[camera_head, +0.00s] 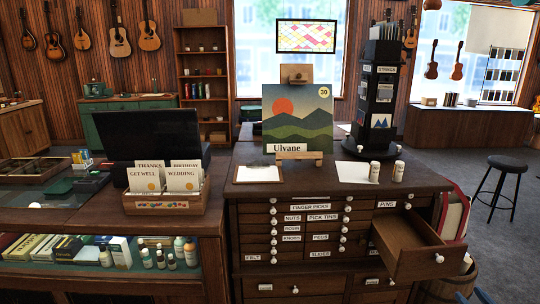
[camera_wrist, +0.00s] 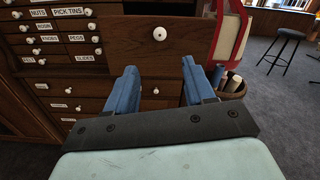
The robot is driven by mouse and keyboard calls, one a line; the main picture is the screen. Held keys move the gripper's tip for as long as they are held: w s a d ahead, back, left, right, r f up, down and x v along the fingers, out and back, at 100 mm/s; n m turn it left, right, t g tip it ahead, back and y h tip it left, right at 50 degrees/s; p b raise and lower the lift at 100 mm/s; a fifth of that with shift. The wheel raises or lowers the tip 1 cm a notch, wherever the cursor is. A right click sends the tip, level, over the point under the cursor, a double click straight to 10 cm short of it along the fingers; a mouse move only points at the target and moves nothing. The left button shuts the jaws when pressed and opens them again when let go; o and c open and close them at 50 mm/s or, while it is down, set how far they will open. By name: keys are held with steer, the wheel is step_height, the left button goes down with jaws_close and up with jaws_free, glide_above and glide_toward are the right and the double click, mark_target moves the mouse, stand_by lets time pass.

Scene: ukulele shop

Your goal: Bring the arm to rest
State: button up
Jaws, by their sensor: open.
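My gripper (camera_wrist: 158,72) shows in the wrist view as two blue fingers held apart on a dark bar, with nothing between them. The wooden front of a pulled-out drawer (camera_wrist: 195,30) lies beyond the fingertips. Its white knob (camera_wrist: 160,34) is above the gap between the fingers and clear of them. In the head view the same drawer (camera_head: 405,262) stands open at the right of the cabinet, and its visible inside looks empty.
The wooden cabinet (camera_head: 290,230) has several labelled drawers. On its top are a landscape picture (camera_head: 297,118), a clipboard (camera_head: 257,172) and white bottles (camera_head: 375,172). A stool (camera_head: 503,175) is farther right on open floor.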

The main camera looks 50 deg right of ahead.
steer(key=s+a+f+n+g+y, duration=0.1)
steer(key=a+f+n+g+y, duration=0.25)
steer(key=f+n, duration=0.45)
steer(key=a+f+n+g+y, duration=0.3)
steer(key=a+f+n+y, duration=0.3)
steer(key=f, duration=0.5)
steer(key=w+a+f+n+g+y, duration=0.25)
steer(key=w+a+f+n, duration=0.25)
steer(key=w+f, duration=0.3)
steer(key=w+a+f+n+g+y, duration=0.25)
steer(key=w+a+f+n, duration=0.3)
steer(key=w, duration=0.35)
steer(key=w+a+f+n+g+y, duration=0.15)
steer(key=w+a+f+n, duration=0.3)
steer(key=w+a, duration=0.45)
steer(key=w+a+f+n+g, duration=0.4)
steer(key=w+a, duration=0.3)
steer(key=a, duration=0.5)
steer(key=a+f+n+g+h, duration=0.1)
steer(key=a+n, duration=0.3)
steer(key=a, duration=0.7)
steer(key=a+f+n+g+h, duration=0.1)
steer(key=a+f+n, duration=0.3)
steer(key=a, duration=0.8)
steer(key=shift+w+n+g+h, duration=0.3)
steer(key=shift+n+h, duration=0.3)
steer(key=shift+n, duration=0.2)
